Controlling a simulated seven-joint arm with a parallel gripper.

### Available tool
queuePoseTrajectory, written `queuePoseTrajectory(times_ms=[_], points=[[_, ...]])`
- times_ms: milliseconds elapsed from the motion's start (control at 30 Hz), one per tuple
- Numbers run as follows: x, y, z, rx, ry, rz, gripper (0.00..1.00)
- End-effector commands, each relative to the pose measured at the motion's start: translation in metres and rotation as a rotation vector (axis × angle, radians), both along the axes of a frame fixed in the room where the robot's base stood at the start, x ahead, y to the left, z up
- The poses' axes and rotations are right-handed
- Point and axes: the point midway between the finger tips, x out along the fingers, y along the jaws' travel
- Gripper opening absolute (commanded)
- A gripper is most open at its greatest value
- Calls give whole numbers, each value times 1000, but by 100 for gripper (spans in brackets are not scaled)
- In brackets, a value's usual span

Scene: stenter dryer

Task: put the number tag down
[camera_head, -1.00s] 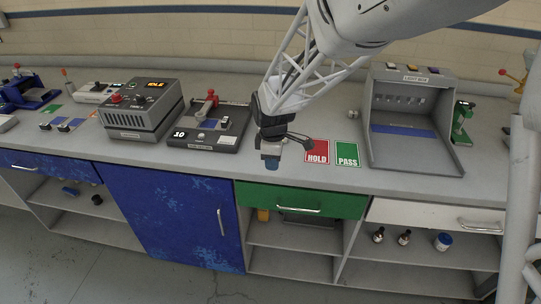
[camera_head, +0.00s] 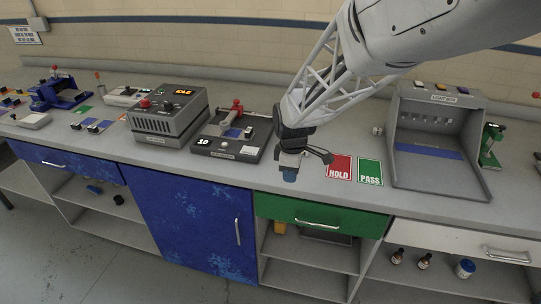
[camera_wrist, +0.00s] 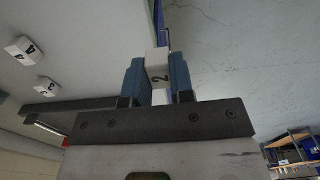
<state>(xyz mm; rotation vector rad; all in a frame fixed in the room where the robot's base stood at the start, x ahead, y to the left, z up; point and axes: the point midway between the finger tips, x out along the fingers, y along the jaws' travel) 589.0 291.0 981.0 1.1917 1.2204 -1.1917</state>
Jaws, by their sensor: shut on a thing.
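My gripper (camera_head: 289,177) is over the front part of the grey counter, left of the red HOLD card. In the wrist view, its blue fingers are shut on a small white number tag (camera_wrist: 157,66) marked 2. The head view does not clearly show this tag. Two more white tags show on the pale surface in the wrist view: one marked 4 (camera_wrist: 25,49) and one marked 3 (camera_wrist: 46,87), both apart from my gripper.
The red HOLD card (camera_head: 339,168) and green PASS card (camera_head: 370,173) lie right of my gripper. The light box (camera_head: 440,175) stands farther right. A black device (camera_head: 226,149) marked 10 and a grey IDLE box (camera_head: 168,122) stand left. A green drawer (camera_head: 285,208) is below.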

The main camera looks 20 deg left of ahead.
Motion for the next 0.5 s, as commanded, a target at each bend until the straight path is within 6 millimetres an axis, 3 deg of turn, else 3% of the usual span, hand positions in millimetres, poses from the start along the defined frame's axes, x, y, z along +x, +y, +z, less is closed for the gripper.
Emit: queuePoseTrajectory(times_ms=[500], points=[[-5,77,27,0,-1,-21,0]])
